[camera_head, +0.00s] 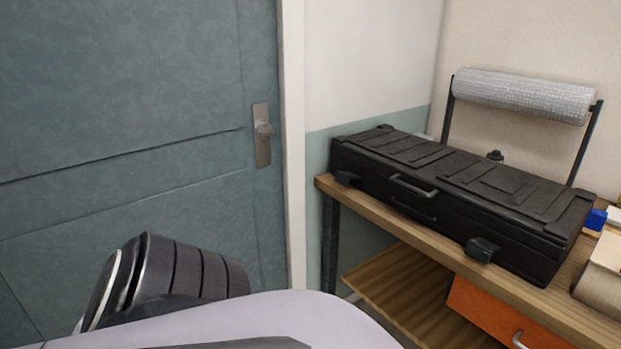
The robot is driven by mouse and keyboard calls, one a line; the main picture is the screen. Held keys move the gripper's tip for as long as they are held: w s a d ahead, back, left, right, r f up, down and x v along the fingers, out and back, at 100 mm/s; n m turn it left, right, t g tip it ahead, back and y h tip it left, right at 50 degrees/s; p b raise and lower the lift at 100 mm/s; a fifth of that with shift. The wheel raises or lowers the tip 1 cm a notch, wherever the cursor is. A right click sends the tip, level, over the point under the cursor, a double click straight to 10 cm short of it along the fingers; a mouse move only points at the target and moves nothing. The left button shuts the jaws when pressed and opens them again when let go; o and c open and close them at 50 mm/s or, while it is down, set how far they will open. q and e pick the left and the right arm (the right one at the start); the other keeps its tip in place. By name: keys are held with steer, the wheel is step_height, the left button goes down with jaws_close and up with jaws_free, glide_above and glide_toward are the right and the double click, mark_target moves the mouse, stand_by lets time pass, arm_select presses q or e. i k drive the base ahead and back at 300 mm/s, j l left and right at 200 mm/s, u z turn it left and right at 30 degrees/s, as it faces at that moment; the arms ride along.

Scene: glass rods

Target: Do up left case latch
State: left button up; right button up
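A long black case (465,190) with a ribbed lid lies on the wooden workbench (400,232). Its lid looks down, and a handle (412,187) sits on its front side. The right latch (482,250) stands out near the right end. I cannot tell for sure whether either latch is fastened. Neither of my grippers is in view; only part of my arm shows at the bottom left, apart from the case.
A roll of whitish wrap (525,95) on a dark stand rises behind the case. A blue item (595,219) and a light brown item (601,270) lie right of it. Below are a lower shelf (400,290) and an orange drawer (500,315). A teal door (130,100) fills the left.

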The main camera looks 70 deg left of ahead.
mark_target(343, 177)
steer(key=i+l+u, duration=0.1)
steer(key=u, duration=1.95)
